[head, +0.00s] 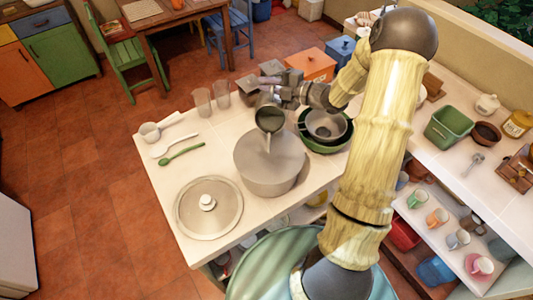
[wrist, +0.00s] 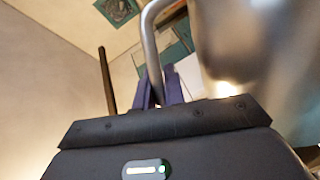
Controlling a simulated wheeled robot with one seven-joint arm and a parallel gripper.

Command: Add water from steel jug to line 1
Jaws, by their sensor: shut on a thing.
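The steel jug (head: 270,119) is in the air over the large grey pot (head: 252,178), its mouth tipped downward. A thin pale streak runs from the jug's lip down into the pot, like pouring water. My gripper (head: 273,97) is shut on the jug's handle, just above the pot's far side. In the wrist view the purple fingers (wrist: 161,92) close around the steel handle (wrist: 149,38), with the blurred jug body (wrist: 240,35) at the right. The pot's inside looks plain grey; I cannot make out line 1 or the water level.
A round lid (head: 225,213) lies left of the pot. Two glasses (head: 203,103) stand behind. Nested green and grey pans (head: 325,126) stand close at the right.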

